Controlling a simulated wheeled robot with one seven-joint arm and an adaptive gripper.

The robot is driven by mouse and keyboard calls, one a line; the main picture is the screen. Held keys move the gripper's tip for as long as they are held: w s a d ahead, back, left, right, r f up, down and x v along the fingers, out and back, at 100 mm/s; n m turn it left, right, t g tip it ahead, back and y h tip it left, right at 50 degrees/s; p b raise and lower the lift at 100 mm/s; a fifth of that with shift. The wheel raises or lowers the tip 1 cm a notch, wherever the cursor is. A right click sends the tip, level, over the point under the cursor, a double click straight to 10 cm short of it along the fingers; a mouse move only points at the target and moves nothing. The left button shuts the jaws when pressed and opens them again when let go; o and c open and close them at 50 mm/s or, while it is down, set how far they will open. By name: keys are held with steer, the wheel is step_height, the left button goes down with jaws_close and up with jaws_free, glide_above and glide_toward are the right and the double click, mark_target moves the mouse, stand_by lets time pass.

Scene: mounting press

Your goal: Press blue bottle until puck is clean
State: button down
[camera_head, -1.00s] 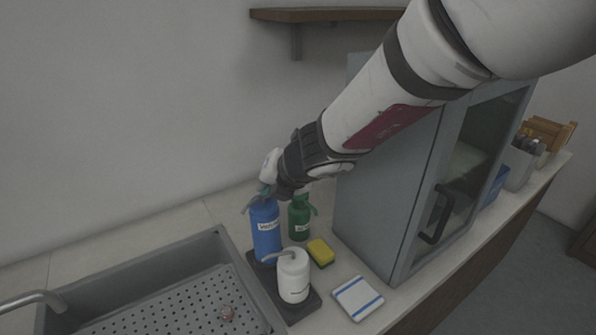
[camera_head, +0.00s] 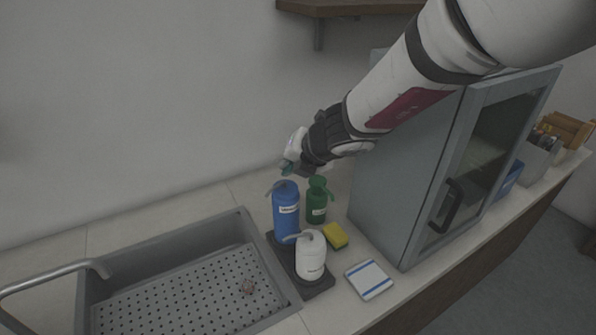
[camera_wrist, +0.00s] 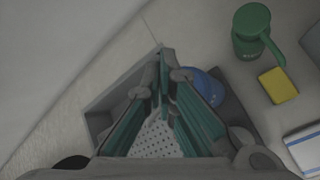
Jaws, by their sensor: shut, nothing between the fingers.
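The blue bottle (camera_head: 286,222) stands upright on a dark tray (camera_head: 318,291) beside the sink. Its pump nozzle points left. My gripper (camera_head: 287,168) is shut and empty just above the blue bottle's top, with a small gap between them. In the wrist view, the closed fingers (camera_wrist: 163,62) partly cover the blue bottle (camera_wrist: 209,86).
A white pump bottle (camera_head: 311,258) stands in front of the blue one, and a green bottle (camera_head: 317,204) behind right. A yellow sponge (camera_head: 335,236) and folded cloth (camera_head: 369,279) lie right. The sink (camera_head: 247,225) is left, a grey cabinet (camera_head: 402,170) right.

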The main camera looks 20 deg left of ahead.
mark_target(289, 186)
steer(key=shift+s+r+p, duration=0.15)
steer(key=shift+r+p, duration=1.45)
steer(key=shift+p, duration=1.2)
steer(key=shift+d+r, duration=0.1)
steer(key=shift+r, duration=0.1)
steer(key=s+d+r+n, duration=0.4)
steer(key=d+r+n, duration=0.3)
steer(key=d+n, duration=0.1)
steer(key=s+d+r+n, duration=0.4)
steer(key=d+r+n, duration=0.3)
steer(key=d+n, duration=0.15)
steer(key=s+d+n+h+b, duration=0.1)
steer(key=s+d+n+h, duration=0.2)
steer(key=s+d+n, duration=0.5)
steer(key=s+d+n+h+b, duration=0.1)
steer(key=s+d+n+h, duration=0.3)
steer(key=s+d+n, duration=0.5)
steer(key=s+d, duration=0.2)
steer(key=d, duration=0.5)
steer(key=shift+s+f+h, duration=0.3)
steer(key=shift+f, duration=0.1)
